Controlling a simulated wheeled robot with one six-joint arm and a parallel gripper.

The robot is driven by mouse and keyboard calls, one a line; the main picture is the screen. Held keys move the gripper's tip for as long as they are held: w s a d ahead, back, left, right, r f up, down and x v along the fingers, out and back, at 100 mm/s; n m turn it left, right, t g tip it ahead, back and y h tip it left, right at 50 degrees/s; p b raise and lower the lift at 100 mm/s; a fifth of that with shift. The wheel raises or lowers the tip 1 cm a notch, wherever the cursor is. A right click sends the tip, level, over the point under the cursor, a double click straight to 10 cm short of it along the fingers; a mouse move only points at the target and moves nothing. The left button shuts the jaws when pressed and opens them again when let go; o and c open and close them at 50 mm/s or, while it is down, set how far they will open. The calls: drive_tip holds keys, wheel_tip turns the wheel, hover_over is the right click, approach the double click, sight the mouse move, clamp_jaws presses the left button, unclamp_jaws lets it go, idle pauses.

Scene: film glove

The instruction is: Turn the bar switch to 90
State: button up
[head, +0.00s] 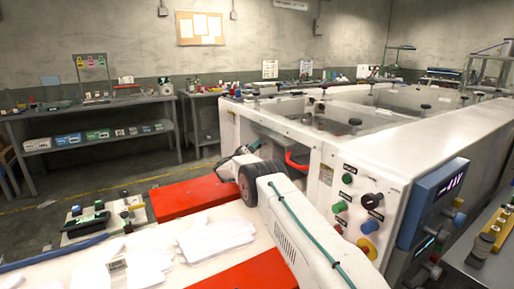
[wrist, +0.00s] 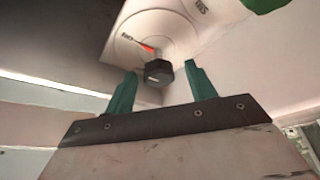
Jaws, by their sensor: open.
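A dark faceted knob (wrist: 158,74) sits on a pale round dial plate (wrist: 142,28) in the wrist view, with a small red mark beside it. I take it for the bar switch; small dark labels on the plate are too blurred to read. My gripper (wrist: 160,70) is open, its two green fingers on either side of the knob. I cannot tell whether they touch it. In the head view my gripper (head: 250,148) is at the near left end of the white machine (head: 350,155). The knob between its fingers cannot be made out there.
The machine's right panel carries a black knob (head: 372,200), green, red, blue and yellow controls, and a blue display box (head: 436,205). Red pads (head: 190,197) and white gloves (head: 215,238) lie in front. A shelved bench (head: 95,115) stands at the back left.

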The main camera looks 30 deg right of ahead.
drive_tip(key=v, duration=0.6)
drive_tip(key=shift+a, duration=0.2)
